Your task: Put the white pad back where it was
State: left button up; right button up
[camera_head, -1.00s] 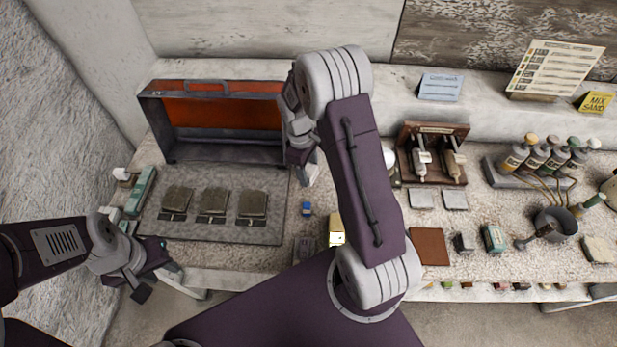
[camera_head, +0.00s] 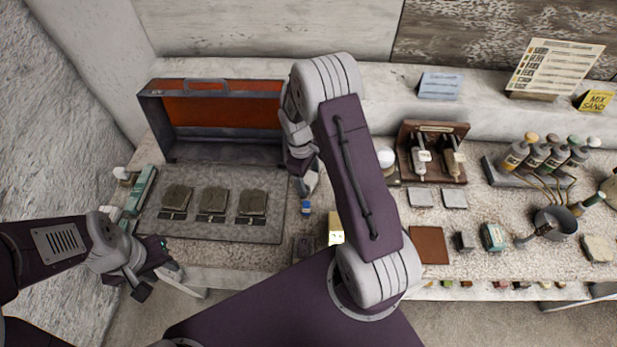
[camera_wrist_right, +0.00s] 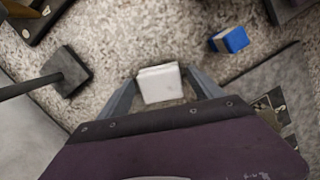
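The white pad (camera_wrist_right: 160,84) is between the two fingertips of my right gripper (camera_wrist_right: 161,88) in the right wrist view. Both fingers meet its sides, so the gripper is shut on it, above the speckled bench top. In the head view my right gripper (camera_head: 307,184) hangs over the bench just right of the dark mat, and my arm partly hides it. My left gripper (camera_head: 157,280) is low at the left, in front of the bench edge, with its fingers apart and nothing between them.
A small blue block (camera_head: 306,208) lies near the right gripper and also shows in the wrist view (camera_wrist_right: 231,40). A dark mat (camera_head: 225,230) bears several dark blocks. An orange-lined case (camera_head: 222,113) stands behind it. A wooden rack (camera_head: 433,130) and bottles (camera_head: 515,155) stand to the right.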

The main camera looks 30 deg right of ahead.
notch_tip(320, 180, up, 12)
jog(key=w+a, duration=0.1)
jog(key=s+a+m+t, duration=0.1)
jog(key=s+a+m, duration=0.2)
jog(key=s, duration=0.3)
jog(key=s+a+m+t+y, duration=0.1)
jog(key=s+a+m, duration=0.2)
jog(key=s, duration=0.4)
jog(key=shift+s+a+f+m+t, duration=0.25)
jog(key=shift+s+m+t, duration=0.05)
jog(key=shift+m, duration=0.4)
